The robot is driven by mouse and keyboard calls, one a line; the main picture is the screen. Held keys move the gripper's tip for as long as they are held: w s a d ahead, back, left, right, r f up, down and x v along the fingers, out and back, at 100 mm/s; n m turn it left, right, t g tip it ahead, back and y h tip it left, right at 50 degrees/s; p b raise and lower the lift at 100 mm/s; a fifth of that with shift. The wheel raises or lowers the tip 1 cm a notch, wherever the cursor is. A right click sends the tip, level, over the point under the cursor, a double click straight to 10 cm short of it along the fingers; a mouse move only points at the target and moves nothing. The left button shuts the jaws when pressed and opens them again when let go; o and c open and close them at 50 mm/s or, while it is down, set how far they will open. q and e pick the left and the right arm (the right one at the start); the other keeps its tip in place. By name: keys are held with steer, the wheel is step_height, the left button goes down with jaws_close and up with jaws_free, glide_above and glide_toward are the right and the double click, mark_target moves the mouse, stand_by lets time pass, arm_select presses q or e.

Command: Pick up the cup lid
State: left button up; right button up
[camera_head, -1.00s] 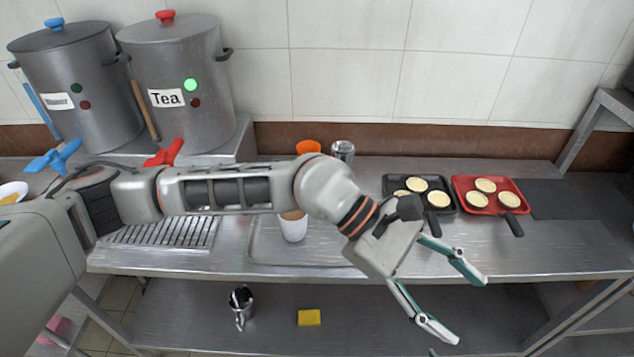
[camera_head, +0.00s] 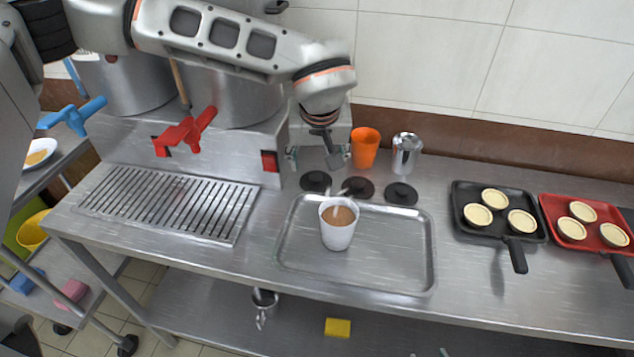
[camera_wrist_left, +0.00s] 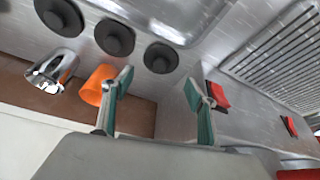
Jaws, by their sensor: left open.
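Three dark round cup lids with knobs lie in a row behind the tray: the left one (camera_head: 316,181), the middle one (camera_head: 357,187) and the right one (camera_head: 401,194). My left gripper (camera_head: 314,164) is open and empty, pointing down just behind the left lid. In the left wrist view the open fingers (camera_wrist_left: 158,88) straddle a gap, with that left lid (camera_wrist_left: 160,57) ahead between them, apart from both. The middle lid (camera_wrist_left: 114,37) and right lid (camera_wrist_left: 58,15) also show there. A white cup (camera_head: 338,236) of brown drink stands uncovered on the tray. My right gripper is out of view.
An orange cup (camera_head: 365,148) and a metal canister (camera_head: 406,154) stand behind the lids, close to my gripper. The metal tray (camera_head: 420,265) is in front. The dispenser base (camera_head: 225,150) with a red tap (camera_head: 185,132) is left. Black (camera_head: 468,232) and red pans hold pastries at right.

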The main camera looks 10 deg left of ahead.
mark_target(316, 179)
arm_select(q)
steer(key=shift+w+a+f, duration=0.1)
steer(key=shift+w+f, duration=0.2)
steer(key=shift+f, duration=0.35)
steer(key=shift+w+f, duration=0.1)
steer(key=shift+f, duration=0.6)
steer(key=x, duration=0.4)
steer(key=shift+f, duration=0.35)
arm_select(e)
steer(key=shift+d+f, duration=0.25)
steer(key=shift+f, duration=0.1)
arm_select(q)
steer(key=c, duration=0.4)
steer(key=shift+r, duration=0.1)
